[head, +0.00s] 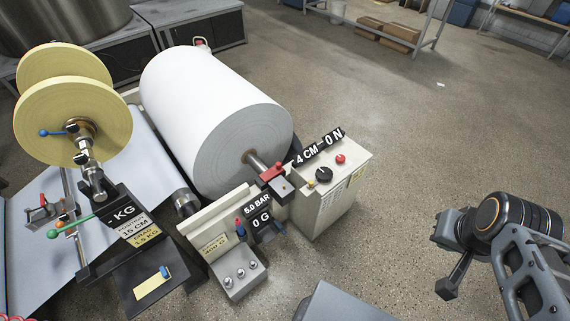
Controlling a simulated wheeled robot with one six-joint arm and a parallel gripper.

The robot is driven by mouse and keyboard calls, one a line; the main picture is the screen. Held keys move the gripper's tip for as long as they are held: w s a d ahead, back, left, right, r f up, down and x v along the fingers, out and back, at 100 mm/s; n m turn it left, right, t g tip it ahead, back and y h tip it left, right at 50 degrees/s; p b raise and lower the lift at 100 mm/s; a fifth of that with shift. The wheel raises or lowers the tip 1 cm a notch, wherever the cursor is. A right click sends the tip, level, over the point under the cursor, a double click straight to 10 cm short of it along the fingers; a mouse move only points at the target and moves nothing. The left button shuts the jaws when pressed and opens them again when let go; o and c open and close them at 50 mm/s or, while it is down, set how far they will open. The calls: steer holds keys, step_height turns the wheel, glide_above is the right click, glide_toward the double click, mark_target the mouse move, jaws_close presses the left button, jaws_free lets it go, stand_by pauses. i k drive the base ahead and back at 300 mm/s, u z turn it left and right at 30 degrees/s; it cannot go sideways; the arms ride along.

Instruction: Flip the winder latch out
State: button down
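A large white paper roll (215,115) lies on a steel shaft. At the shaft's near end is a red latch-like block (272,173) with a small red knob, on a grey support. It appears seated over the shaft, but I cannot tell for certain whether it is the winder latch or how it is set. My gripper (446,288) is at the lower right, well apart from the machine and to the right of the control box. Its fingers are small and partly turned away, so its opening is unclear. I see nothing held in it.
A control box (330,195) with a black dial and red button stands right of the roll. Yellow reels (72,120), a blue-knobbed lever (50,133) and a green handle (78,224) are at left. Open floor (400,150) lies between the box and my arm.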

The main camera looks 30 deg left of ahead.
mark_target(312, 183)
steer(key=u, duration=0.95)
steer(key=i, duration=0.85)
steer(key=u, duration=1)
